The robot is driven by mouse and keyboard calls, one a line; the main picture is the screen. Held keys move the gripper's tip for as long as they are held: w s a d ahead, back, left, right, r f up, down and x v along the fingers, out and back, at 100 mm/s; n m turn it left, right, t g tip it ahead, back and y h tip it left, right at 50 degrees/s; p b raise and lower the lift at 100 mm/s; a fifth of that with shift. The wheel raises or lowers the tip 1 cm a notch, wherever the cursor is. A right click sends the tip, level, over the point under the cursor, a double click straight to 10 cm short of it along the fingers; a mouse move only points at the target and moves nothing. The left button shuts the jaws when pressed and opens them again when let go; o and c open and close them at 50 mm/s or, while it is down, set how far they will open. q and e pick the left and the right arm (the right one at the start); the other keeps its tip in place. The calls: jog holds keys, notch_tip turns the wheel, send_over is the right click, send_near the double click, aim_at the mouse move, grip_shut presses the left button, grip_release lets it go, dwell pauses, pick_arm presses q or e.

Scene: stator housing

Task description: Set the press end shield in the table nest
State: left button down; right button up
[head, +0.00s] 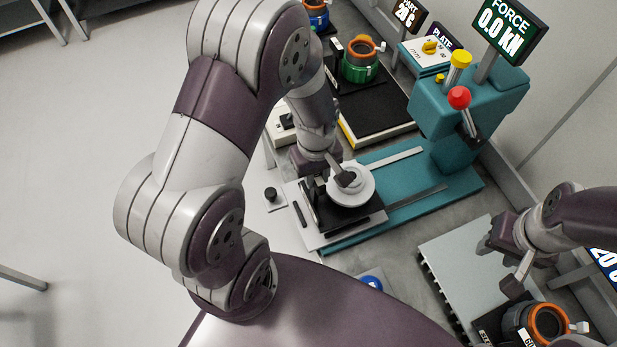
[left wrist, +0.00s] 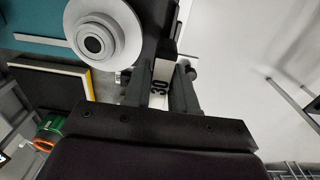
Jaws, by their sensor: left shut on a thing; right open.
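The pale round end shield (head: 355,193) lies flat above the black table nest (head: 352,218) on the press. In the left wrist view the end shield (left wrist: 80,22) shows its stepped hub, left of my fingers. My left gripper (head: 318,200) points down at the nest's left side. Whether the shield is fully seated cannot be told. My right gripper (head: 490,243) is open and empty above the grey tray at the right.
The teal press (head: 440,100) with a red-knobbed lever stands behind the nest, its display reading 0.0 kN. A black mat (head: 375,105) with a green, orange-ringed housing (head: 360,62) lies further back. Another orange-ringed housing (head: 545,322) is at the lower right. The grey tray (head: 455,262) has bare room.

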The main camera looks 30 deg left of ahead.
pick_arm(q)
jog(key=shift+w+a+f, duration=0.1)
jog(key=shift+a+f, duration=0.2)
jog(key=shift+a, duration=0.2)
jog(key=shift+w+a+f, duration=0.1)
jog(key=shift+a+f, duration=0.15)
jog(key=shift+a, duration=0.25)
jog(key=shift+s+a+f, duration=0.1)
jog(key=shift+a+f, duration=0.05)
jog(key=shift+f, duration=0.1)
notch_tip(320, 180, down, 3)
jog(key=shift+f+p, duration=0.2)
jog(key=shift+p, duration=0.45)
jog(key=shift+f, duration=0.15)
jog(key=c, duration=0.9)
grip_release()
jog(key=shift+s, duration=0.1)
